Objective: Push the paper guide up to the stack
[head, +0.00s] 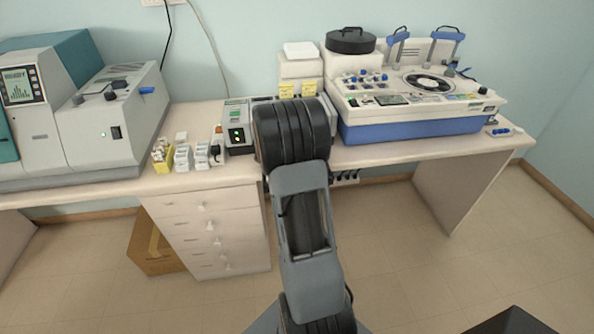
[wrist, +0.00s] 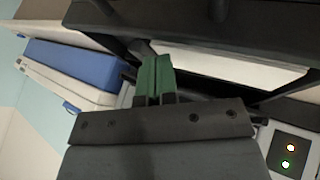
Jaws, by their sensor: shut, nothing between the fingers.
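My gripper (wrist: 156,72) shows in the wrist view with its two green fingertips together and nothing between them. A white flat stack of paper (wrist: 235,68) lies to the right of the fingertips, framed by dark parts of the machine. A small dark rounded piece beside the fingertips, at their upper left, may be the paper guide; I cannot tell for sure, nor whether the fingers touch it. In the head view my arm hides my gripper, the stack and the guide.
The grey machine's panel with green and red lights (head: 237,137) stands left of my arm; the panel also shows in the wrist view (wrist: 291,155). A blue and white device (head: 415,125) stands to the right. Small boxes (head: 183,157) stand on the counter's left part.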

